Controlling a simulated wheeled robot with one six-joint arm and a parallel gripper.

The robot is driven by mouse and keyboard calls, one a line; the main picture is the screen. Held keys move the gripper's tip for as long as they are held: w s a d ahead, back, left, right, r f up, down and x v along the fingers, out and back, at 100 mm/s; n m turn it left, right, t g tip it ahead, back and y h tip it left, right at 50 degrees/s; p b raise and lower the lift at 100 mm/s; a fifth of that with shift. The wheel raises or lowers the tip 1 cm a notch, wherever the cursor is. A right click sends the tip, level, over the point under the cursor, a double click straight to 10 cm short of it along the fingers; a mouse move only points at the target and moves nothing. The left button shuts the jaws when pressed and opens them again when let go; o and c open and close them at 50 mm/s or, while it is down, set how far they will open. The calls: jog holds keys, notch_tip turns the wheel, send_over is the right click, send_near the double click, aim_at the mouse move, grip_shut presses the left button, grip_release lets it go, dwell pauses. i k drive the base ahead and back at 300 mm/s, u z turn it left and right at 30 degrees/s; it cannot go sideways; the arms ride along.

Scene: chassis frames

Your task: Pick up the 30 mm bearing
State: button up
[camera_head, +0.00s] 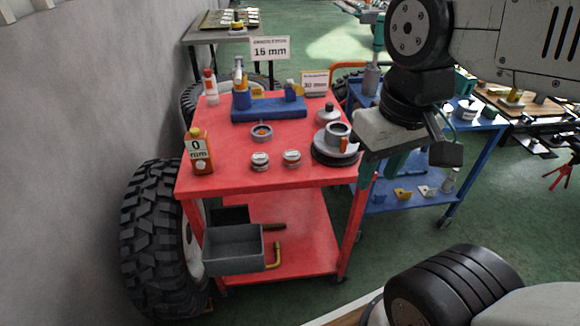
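Two small round parts, a left one (260,161) and a right one (291,158), sit near the front edge. A grey ring-shaped part (338,134) rests on dark discs at the right. I cannot tell which of these is the 30 mm bearing. My gripper (408,156) hangs right of the cart, apart from these parts. Its finger gap is not clear and I see nothing held.
A blue block (269,108) with items stands at the cart's back. An orange bottle (199,152) stands front left, a white bottle (210,86) back left. A blue cart (430,200) is behind my arm. A large tyre (150,235) is at the left.

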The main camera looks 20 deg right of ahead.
aim_at(259, 161)
jog(key=k, duration=1.3)
jog(key=z, duration=0.75)
jog(key=i, duration=1.9)
jog(key=u, duration=0.9)
